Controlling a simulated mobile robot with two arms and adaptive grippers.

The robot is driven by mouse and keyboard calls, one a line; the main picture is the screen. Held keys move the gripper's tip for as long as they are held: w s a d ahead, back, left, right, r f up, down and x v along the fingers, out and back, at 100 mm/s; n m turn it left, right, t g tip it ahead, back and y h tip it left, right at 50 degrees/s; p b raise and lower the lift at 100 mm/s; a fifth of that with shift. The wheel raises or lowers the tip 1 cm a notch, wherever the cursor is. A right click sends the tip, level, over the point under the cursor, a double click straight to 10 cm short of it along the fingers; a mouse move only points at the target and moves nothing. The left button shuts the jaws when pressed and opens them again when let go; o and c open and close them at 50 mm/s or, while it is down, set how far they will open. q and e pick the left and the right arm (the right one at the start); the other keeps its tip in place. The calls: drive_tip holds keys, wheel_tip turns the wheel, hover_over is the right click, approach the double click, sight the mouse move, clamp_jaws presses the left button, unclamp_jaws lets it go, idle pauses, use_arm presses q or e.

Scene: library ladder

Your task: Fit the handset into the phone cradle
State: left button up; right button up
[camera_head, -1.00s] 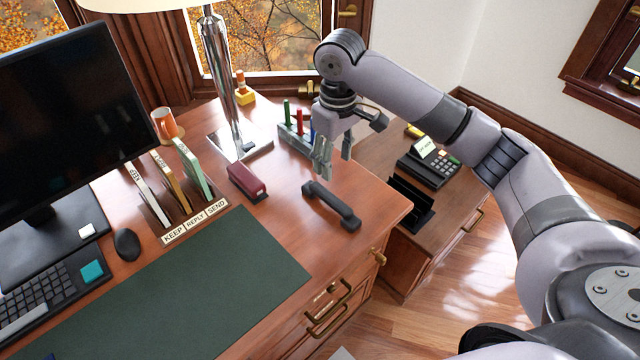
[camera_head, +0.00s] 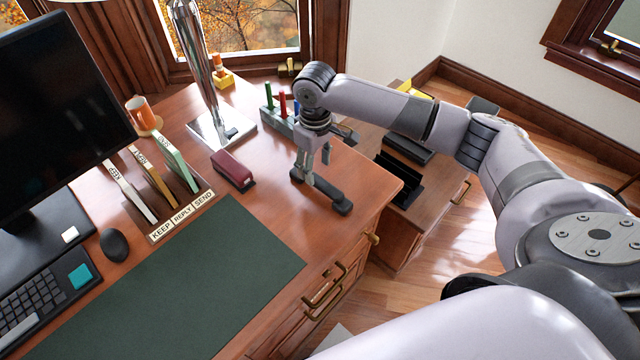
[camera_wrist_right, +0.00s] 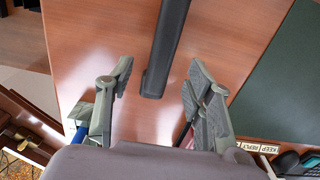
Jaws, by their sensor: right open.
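The dark handset (camera_head: 335,196) lies on the wooden desk near its right edge. My right gripper (camera_head: 307,172) is open, pointing down at the handset's far left end and partly covering it. In the right wrist view the handset (camera_wrist_right: 167,40) runs down from the top edge, its near end showing between the open fingertips (camera_wrist_right: 158,80); whether they touch it cannot be told. A black stand with raised walls (camera_head: 399,182), which seems to be the phone cradle, sits on the lower cabinet to the right. My left gripper is not in view.
A maroon stapler (camera_head: 233,170) lies left of the gripper. A rack with colored pieces (camera_head: 278,120) and a lamp base (camera_head: 222,130) stand behind. Labeled file dividers (camera_head: 160,180) and a green mat (camera_head: 210,275) are at left. My right arm partly hides the cabinet top.

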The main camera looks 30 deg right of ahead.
sight(316, 177)
drive_tip(key=shift+f+p, duration=0.35)
drive_tip(key=shift+f, duration=2.3)
drive_tip(key=shift+c, duration=0.5)
clamp_jaws()
